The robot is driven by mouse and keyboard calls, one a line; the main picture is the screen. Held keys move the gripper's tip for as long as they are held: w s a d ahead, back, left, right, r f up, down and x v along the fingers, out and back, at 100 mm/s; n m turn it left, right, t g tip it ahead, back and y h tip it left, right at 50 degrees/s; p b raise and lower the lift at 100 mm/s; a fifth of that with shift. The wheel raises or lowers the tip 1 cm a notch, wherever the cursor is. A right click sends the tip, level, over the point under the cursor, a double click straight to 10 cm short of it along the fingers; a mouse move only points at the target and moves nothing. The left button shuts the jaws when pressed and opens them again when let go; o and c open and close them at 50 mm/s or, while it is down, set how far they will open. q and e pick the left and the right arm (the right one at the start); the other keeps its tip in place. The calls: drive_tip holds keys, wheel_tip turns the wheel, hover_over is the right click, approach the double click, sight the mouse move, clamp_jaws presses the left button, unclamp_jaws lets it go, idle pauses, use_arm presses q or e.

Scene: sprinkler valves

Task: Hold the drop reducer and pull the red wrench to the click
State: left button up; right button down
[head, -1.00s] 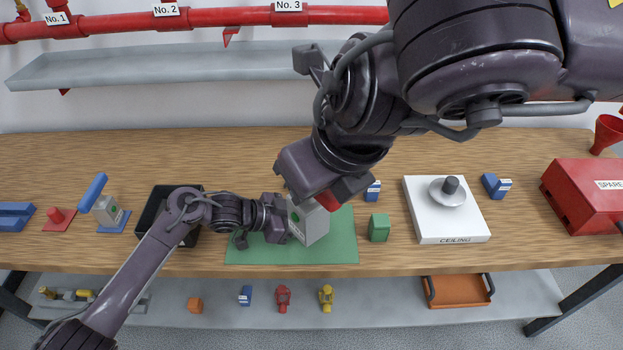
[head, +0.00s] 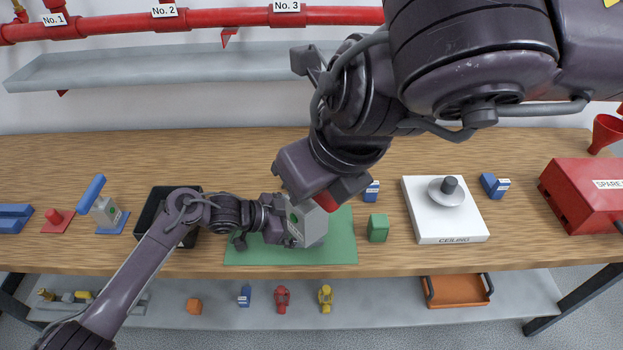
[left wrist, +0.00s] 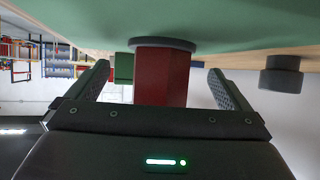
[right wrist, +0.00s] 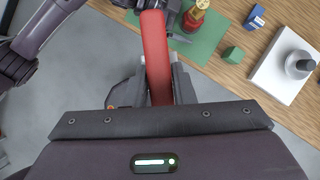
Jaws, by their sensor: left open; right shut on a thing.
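My right gripper (right wrist: 160,85) is shut on the red wrench's handle (right wrist: 155,45) in the right wrist view. A red and gold fitting (right wrist: 196,17) stands on the mat in the right wrist view. The right hand hides much in the head view.
The green mat (head: 252,252) lies near the table's front edge. A green block (head: 378,228) and the white CEILING plate (head: 420,228) stand to the right. A lower shelf (head: 385,302) holds small parts.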

use_arm(q)
drive_tip(key=v, duration=1.2)
drive_tip(key=shift+f, duration=0.1)
